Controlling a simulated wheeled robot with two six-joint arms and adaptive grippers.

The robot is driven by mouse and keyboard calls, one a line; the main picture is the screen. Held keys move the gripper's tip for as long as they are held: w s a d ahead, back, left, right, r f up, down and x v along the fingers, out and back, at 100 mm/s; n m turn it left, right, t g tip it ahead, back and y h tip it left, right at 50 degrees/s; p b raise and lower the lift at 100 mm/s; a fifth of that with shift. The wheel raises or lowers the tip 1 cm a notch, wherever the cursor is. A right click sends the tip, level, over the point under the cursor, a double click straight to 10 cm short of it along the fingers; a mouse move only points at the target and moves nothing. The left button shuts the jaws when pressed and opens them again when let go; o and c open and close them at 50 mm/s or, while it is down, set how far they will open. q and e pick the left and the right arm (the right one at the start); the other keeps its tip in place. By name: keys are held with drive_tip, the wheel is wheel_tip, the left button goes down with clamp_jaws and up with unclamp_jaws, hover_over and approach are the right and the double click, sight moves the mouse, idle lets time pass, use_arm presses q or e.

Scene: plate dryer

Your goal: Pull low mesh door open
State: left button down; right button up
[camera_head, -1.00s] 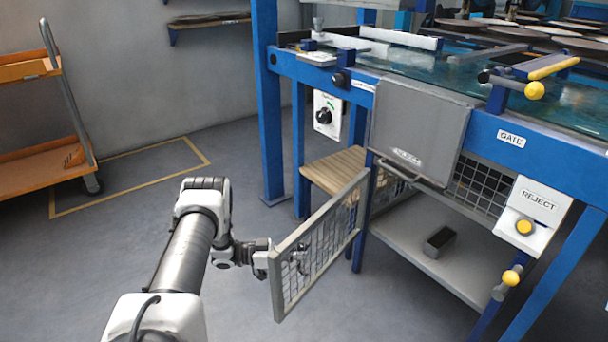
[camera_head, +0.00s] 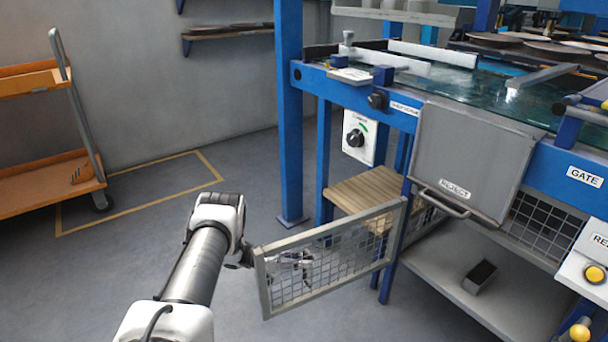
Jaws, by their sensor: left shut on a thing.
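The low mesh door (camera_head: 328,255) is a grey framed wire panel below the blue machine frame. It stands swung out from the frame, attached on its right side near a blue leg. My left gripper (camera_head: 258,258) is at the door's free left edge and is shut on it. The fingers are partly hidden behind the door's frame, and parts of the gripper show through the mesh. My right gripper is not in view.
A wooden slatted shelf (camera_head: 368,190) sits behind the door. A grey lower shelf (camera_head: 490,305) holds a small dark box (camera_head: 480,277). A grey reject flap (camera_head: 470,155) with a handle hangs above. An orange cart (camera_head: 40,180) stands at left; floor between is clear.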

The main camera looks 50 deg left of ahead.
use_arm(q)
drive_tip(key=c, duration=1.2)
unclamp_jaws()
drive_tip(key=v, duration=1.2)
